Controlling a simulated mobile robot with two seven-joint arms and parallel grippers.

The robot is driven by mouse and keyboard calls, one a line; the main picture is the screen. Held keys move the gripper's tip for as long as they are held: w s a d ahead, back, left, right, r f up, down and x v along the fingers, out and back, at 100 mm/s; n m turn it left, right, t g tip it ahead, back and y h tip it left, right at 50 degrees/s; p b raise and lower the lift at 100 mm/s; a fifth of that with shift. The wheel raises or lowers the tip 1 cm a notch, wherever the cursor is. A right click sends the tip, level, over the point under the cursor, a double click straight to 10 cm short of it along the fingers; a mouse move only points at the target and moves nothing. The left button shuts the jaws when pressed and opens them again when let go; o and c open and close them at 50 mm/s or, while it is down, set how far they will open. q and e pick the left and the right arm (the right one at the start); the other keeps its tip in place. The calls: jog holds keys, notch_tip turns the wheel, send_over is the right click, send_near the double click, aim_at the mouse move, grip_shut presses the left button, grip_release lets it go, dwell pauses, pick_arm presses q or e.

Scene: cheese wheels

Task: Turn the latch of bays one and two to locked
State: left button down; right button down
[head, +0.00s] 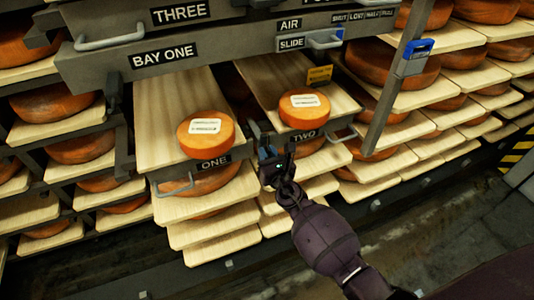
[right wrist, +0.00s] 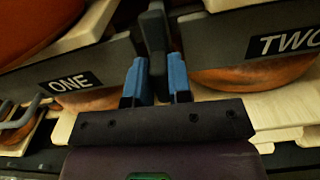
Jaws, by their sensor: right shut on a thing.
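My right gripper (head: 270,152) is at the front of the shelves, between the drawer labelled ONE (head: 215,163) and the drawer labelled TWO (head: 304,134). In the right wrist view its blue fingers (right wrist: 157,80) are shut on a dark upright latch handle (right wrist: 155,28). The handle also shows in the head view (head: 255,132), partly hidden by the gripper. I cannot read from these frames which position the latch is in. The BAY ONE sign (head: 165,56) is on the grey beam above. My left gripper is not in view.
A labelled cheese wheel (head: 206,146) sits on board ONE, another (head: 304,120) on board TWO. Metal pull handles (head: 175,186) project from the drawer fronts. Boards with more wheels fill both sides. A blue-and-grey device (head: 415,55) hangs on the right post. Floor is clear at lower right.

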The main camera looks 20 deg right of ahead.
jog(key=m, duration=0.1)
jog(key=m+b, duration=0.1)
jog(key=m, duration=0.1)
jog(key=shift+d+f, duration=0.2)
jog(key=shift+f, duration=0.05)
jog(key=m, duration=0.3)
jog(key=shift+d+f+b, duration=0.1)
jog(key=shift+d+b, duration=0.05)
jog(key=shift+b, duration=0.25)
jog(key=m+b, duration=0.1)
jog(key=m, duration=0.2)
jog(key=shift+d+f+m, duration=0.1)
jog(key=shift+f+m, duration=0.05)
jog(key=shift+m, duration=0.15)
jog(key=shift+d+m, duration=0.1)
jog(key=shift+m, duration=0.8)
jog(key=m+b, duration=0.1)
jog(key=m, duration=0.1)
jog(key=shift+f+m, duration=0.1)
jog(key=shift+m, duration=0.2)
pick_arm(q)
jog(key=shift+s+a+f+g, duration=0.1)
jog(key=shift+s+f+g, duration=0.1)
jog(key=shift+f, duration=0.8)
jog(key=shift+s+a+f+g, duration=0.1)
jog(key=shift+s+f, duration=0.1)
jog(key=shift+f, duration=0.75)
pick_arm(e)
jog(key=shift+f+m, duration=0.1)
jog(key=shift+m, duration=1.5)
